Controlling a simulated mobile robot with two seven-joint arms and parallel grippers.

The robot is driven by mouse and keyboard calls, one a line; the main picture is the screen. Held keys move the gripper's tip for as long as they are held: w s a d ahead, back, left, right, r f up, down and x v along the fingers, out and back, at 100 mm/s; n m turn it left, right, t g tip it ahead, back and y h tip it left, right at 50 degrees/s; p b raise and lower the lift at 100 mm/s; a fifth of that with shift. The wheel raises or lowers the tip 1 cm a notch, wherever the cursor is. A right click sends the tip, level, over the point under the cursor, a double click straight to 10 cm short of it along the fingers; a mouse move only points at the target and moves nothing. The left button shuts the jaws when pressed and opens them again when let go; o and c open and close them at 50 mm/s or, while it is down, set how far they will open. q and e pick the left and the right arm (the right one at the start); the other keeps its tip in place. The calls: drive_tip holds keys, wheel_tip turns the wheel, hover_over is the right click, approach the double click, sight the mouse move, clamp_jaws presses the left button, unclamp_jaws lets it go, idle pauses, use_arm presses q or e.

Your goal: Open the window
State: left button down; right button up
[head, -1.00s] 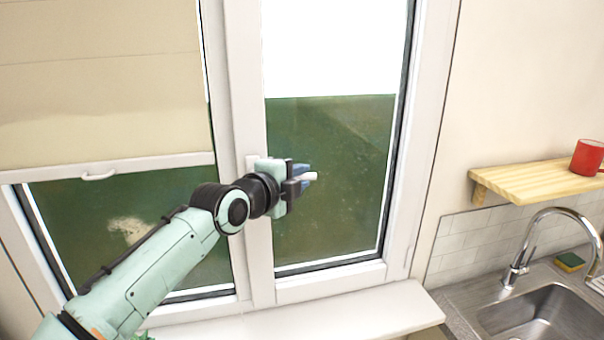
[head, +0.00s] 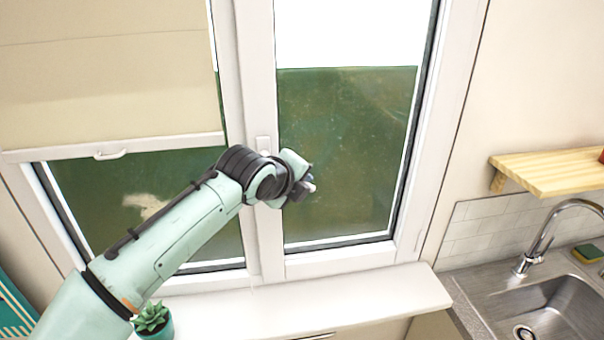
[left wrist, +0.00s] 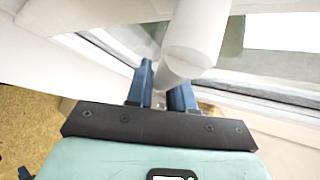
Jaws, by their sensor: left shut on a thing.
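The window has a right sash (head: 260,60) with a white frame, and it looks closed in the head view. A white handle plate (head: 263,145) sits on the sash's left upright. My left gripper (head: 308,186) is in front of the glass, below and right of the plate. In the left wrist view, the blue fingers of my left gripper (left wrist: 163,90) are shut on the white handle (left wrist: 198,35), which passes between them. In the head view, my arm and gripper hide most of the handle. My right gripper is not in view.
A beige blind (head: 100,70) covers the upper left pane. A white sill (head: 340,305) runs below, with a potted plant (head: 153,318) near my left arm. A wooden shelf (head: 545,173), faucet (head: 545,235) and sink (head: 550,305) are at the right.

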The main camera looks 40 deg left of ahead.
use_arm(q)
drive_tip(key=shift+f, duration=0.15)
idle(0.3)
drive_tip(key=c, duration=1.1)
unclamp_jaws()
drive_tip(key=shift+s, duration=0.15)
drive_tip(key=v, duration=1.3)
drive_tip(key=shift+r, duration=0.2)
